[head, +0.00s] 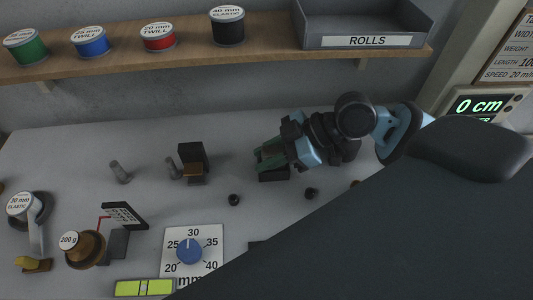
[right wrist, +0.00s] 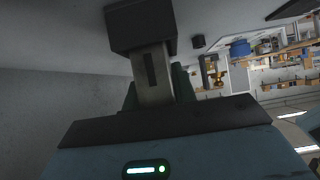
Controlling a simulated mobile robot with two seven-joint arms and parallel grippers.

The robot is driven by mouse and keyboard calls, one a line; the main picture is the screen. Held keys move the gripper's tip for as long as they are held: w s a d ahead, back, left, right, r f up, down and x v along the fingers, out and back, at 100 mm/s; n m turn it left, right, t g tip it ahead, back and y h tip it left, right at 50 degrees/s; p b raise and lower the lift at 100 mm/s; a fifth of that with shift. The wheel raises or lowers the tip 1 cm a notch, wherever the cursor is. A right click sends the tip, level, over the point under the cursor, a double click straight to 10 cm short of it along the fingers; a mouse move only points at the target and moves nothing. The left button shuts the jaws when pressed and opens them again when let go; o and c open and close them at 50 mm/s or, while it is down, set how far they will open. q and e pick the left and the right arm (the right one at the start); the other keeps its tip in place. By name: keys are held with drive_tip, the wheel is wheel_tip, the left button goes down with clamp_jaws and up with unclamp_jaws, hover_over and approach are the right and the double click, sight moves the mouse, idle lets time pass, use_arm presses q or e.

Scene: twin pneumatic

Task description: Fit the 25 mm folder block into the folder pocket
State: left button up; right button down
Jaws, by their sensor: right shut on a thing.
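My right gripper (head: 268,157) is low over the right-middle of the pale table, with its green fingers shut on a dark block, which I take to be the folder block (head: 273,175). In the right wrist view the block (right wrist: 141,27) has a grey slotted stem (right wrist: 153,75) between the fingers (right wrist: 158,92). I cannot tell whether the block touches the table. A dark upright holder with a brown ledge (head: 194,166), perhaps the folder pocket, stands to its left, apart from it. The width label on the block is not visible. My left gripper is not in view.
Two grey posts (head: 120,172) (head: 172,166) stand left of the holder. Dark knobs (head: 234,200) (head: 311,193) are near the gripper. A dial plate (head: 208,240), a 200 g weight (head: 72,241) and a tape roll (head: 22,207) are in front. A shelf (head: 270,54) runs behind.

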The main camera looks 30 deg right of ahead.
drive_tip(key=c, duration=1.1)
unclamp_jaws()
drive_tip(key=shift+r, duration=0.15)
drive_tip(key=v, duration=0.6)
drive_tip(key=shift+s+d+r, duration=0.1)
drive_tip(key=shift+s+d, duration=0.05)
drive_tip(key=shift+d, duration=0.15)
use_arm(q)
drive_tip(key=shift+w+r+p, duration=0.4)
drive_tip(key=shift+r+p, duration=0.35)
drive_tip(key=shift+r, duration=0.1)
use_arm(e)
drive_tip(key=shift+v, duration=2.6)
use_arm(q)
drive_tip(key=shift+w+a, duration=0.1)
